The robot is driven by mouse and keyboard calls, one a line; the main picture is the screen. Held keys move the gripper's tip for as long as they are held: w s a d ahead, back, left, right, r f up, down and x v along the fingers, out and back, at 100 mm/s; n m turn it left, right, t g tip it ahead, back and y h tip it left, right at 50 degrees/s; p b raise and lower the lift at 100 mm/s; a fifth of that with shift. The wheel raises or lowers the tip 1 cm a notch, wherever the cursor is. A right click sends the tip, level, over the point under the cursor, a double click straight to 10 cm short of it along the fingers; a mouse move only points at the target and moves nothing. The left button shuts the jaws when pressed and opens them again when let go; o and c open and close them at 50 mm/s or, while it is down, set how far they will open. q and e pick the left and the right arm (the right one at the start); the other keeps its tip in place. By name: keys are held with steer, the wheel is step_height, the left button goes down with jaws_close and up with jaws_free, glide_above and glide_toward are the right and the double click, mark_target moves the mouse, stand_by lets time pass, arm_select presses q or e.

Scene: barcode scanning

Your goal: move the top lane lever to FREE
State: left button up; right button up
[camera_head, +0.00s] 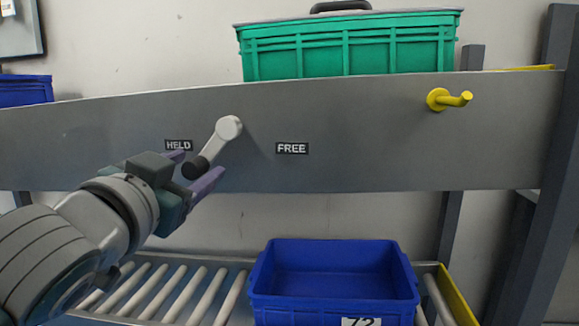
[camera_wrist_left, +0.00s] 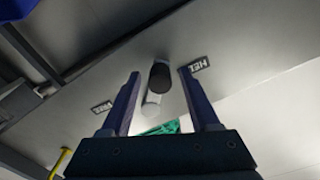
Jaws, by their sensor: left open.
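The lane lever (camera_head: 217,138) is a light grey arm on the grey beam, with a round pivot at its upper right. Its black knob (camera_head: 194,169) hangs down to the left, below and right of the HELD label (camera_head: 178,145). The FREE label (camera_head: 291,148) is to the right of the pivot. My left gripper (camera_head: 202,162) is open, with its purple fingers on either side of the lever's knob end. In the left wrist view, the black knob (camera_wrist_left: 160,75) shows between the two fingers, with gaps visible on both sides. My right gripper is out of view.
A yellow peg (camera_head: 450,99) sticks out of the beam at the right. A green crate (camera_head: 350,50) stands above the beam. Below, a blue bin (camera_head: 333,288) sits on the roller conveyor (camera_head: 180,292). The beam face around FREE is clear.

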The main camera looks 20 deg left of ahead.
arm_select(q)
jaws_close()
stand_by(0.6)
stand_by(0.9)
